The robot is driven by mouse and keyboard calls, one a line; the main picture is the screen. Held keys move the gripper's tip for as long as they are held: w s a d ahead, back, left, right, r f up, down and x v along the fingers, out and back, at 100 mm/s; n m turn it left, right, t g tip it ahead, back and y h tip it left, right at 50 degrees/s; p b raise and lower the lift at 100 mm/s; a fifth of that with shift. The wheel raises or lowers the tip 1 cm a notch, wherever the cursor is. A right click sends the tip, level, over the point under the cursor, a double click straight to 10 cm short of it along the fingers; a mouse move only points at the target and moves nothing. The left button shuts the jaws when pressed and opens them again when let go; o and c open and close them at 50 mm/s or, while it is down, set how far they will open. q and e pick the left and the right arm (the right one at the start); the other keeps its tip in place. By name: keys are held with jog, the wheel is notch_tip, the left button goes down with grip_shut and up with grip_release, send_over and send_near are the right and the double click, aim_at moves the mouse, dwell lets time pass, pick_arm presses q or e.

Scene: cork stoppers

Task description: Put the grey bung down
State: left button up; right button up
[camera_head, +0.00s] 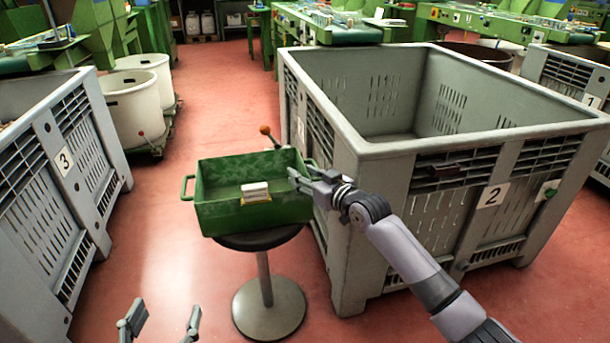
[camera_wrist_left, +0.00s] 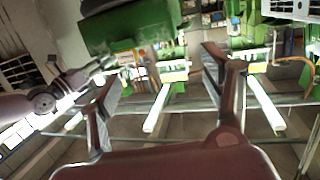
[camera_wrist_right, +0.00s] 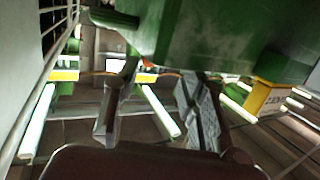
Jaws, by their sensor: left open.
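I cannot make out a grey bung in any view. My right gripper (camera_head: 298,177) is at the right rim of a green metal box (camera_head: 213,220). In the right wrist view its fingers (camera_wrist_right: 157,80) stand apart with nothing visible between them, and the box's green side (camera_wrist_right: 215,40) fills the top. My left gripper (camera_head: 163,318) is at the bottom edge of the head view, to the lower left of the box, open and empty. Its spread fingers also show in the left wrist view (camera_wrist_left: 160,75).
The box stands on a round stool (camera_head: 268,310). A white-and-yellow piece (camera_head: 255,192) is at its front. A large grey crate (camera_head: 345,200) marked 2 stands close on the right, another crate marked 3 (camera_head: 45,225) on the left.

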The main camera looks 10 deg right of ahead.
jog(key=shift+o, duration=0.3)
pick_arm(q)
jog(key=s+a+f+g+y+p, duration=0.2)
jog(key=s+a+f+g+p, duration=0.1)
jog(key=s+f+g, duration=0.6)
notch_tip(320, 180, down, 3)
jog(key=shift+s+a+r+y, duration=0.15)
jog(key=shift+s+a+y, duration=0.15)
jog(key=shift+s+a, duration=0.3)
pick_arm(e)
jog(key=r+v, duration=0.1)
jog(key=v, duration=1.1)
